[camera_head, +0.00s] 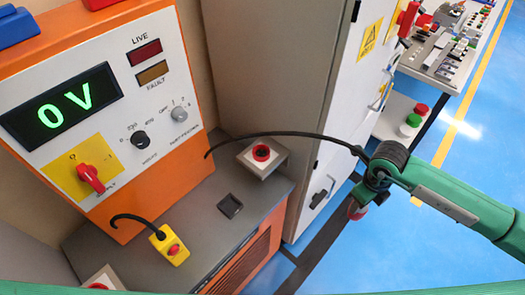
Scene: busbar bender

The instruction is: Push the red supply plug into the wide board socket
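My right gripper (366,192) hangs over the blue floor to the right of the grey cabinet. A black cable (290,135) arches from the orange unit to it. A small red piece, seemingly the red supply plug (357,211), shows at the fingers, mostly hidden. The gripper appears closed on it. I cannot pick out the wide board socket for certain. A dark square fitting (230,205) lies on the grey bench top, and a pale box with a red round top (262,153) stands behind it. My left gripper is out of view.
The orange unit's panel (110,100) reads 0 V, with a red knob (91,178). A yellow box with a red button (168,245) lies on the bench. A grey cabinet (270,60) stands behind. A cluttered table (440,60) is at upper right. Blue floor is clear at right.

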